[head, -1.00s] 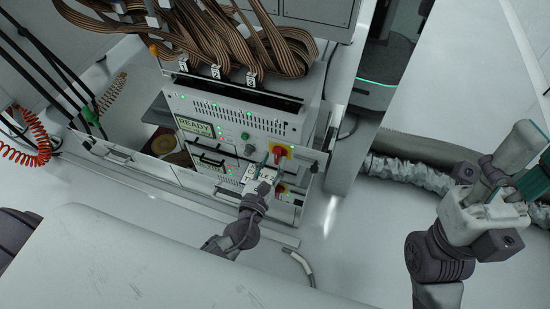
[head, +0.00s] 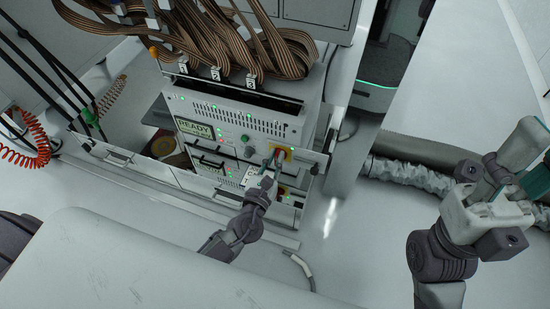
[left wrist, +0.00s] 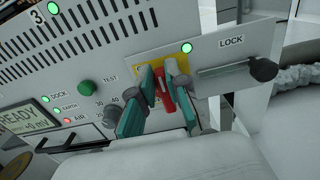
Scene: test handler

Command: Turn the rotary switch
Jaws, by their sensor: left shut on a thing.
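The rotary switch is a red handle on a yellow plate (head: 285,152), at the right of the rack unit's front panel. In the left wrist view its red handle (left wrist: 162,90) is tilted and sits between the teal fingers. My left gripper (head: 273,160) is shut on this handle; it also shows in the left wrist view (left wrist: 164,86). The fingers hide part of the handle and plate. My right gripper (head: 508,192) is at the far right, away from the panel; whether its fingers are open is unclear.
A green button (left wrist: 87,87) and a READY display (head: 195,128) lie left of the switch. A LOCK bar with a dark knob (left wrist: 263,70) projects on the right. Brown ribbon cables (head: 230,45) hang above. A second unit sits below.

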